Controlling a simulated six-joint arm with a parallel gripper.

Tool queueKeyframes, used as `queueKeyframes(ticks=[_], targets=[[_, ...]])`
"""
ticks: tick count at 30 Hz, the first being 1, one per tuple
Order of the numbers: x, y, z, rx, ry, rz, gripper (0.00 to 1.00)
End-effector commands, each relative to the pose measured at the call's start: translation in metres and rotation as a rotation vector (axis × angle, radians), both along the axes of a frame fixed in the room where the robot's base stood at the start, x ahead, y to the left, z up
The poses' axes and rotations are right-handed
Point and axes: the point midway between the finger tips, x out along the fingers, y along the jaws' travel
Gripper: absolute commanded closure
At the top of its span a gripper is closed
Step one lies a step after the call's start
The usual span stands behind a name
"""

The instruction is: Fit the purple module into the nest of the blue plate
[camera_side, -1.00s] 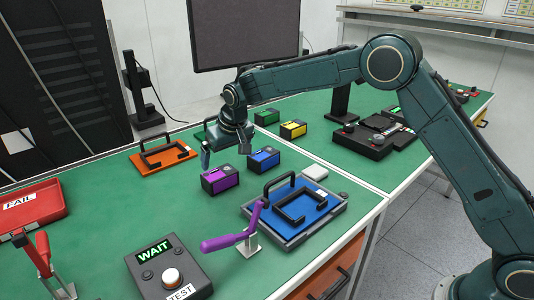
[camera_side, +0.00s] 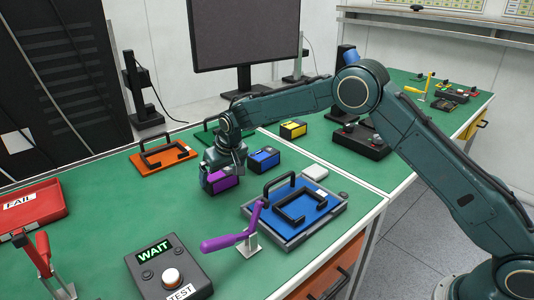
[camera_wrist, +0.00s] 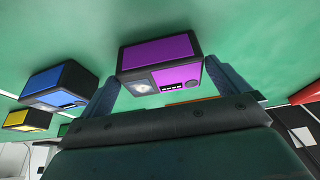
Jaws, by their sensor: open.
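The purple module (camera_side: 222,184) is a black box with purple faces standing on the green table. It also shows in the wrist view (camera_wrist: 168,76), between my two fingers. My gripper (camera_side: 224,172) is lowered over the module, with a finger at each side of it. In the wrist view my gripper (camera_wrist: 170,85) is open around the module, and contact with it cannot be told. The blue plate (camera_side: 324,214) lies to the right on a grey base, with a black frame-shaped nest (camera_side: 292,211) and a black handle. The nest looks empty.
The blue module (camera_side: 264,160) stands close to the right of my gripper, and the yellow module (camera_side: 293,129) is behind it. A purple-handled clamp (camera_side: 222,242) stands at the blue plate's front left. An orange plate (camera_side: 163,155) lies to the left.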

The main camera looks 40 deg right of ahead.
Motion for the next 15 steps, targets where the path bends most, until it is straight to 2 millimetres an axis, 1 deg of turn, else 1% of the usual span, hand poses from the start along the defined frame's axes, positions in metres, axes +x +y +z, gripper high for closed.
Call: queueKeyframes(ticks=[1, 6, 10, 15], targets=[[0.002, 0.0, -0.007, 0.0, 0.002, 0.0, 0.0], [0.009, 0.0, -0.022, 0.0, 0.0, -0.001, 0.0], [0.011, 0.0, -0.028, 0.0, -0.001, 0.0, 0.0], [0.011, 0.0, -0.028, 0.0, -0.001, 0.0, 0.0]])
